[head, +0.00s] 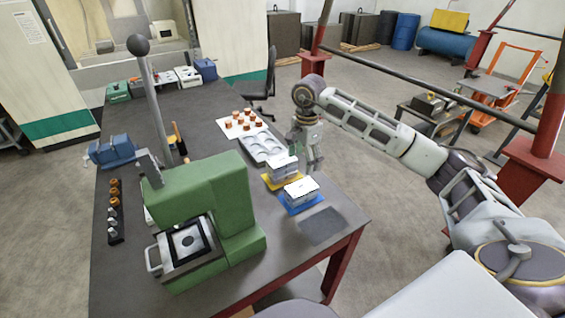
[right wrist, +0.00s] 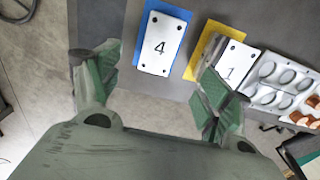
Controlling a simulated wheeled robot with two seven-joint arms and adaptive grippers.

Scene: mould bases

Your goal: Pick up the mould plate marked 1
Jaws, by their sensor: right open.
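The mould plate marked 1 (right wrist: 236,58) lies on the yellow mat (right wrist: 203,52) in the right wrist view; its lower left is partly hidden by a finger of my right gripper. In the head view this white-topped plate (head: 283,162) is on a grey stack on the yellow mat (head: 268,184). The plate marked 4 (right wrist: 163,48) is on the blue mat (right wrist: 143,75), nearer the table's front in the head view. My right gripper (head: 314,164) is open and empty, hanging beside the plates at the table's right edge. My left gripper is not in view.
A tray with round hollows (head: 262,148) and a white board with several copper-coloured pieces (head: 241,124) stand behind the plates. A green press (head: 210,200) with a tall lever stands left of them. A dark pad (head: 322,226) lies on the front right.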

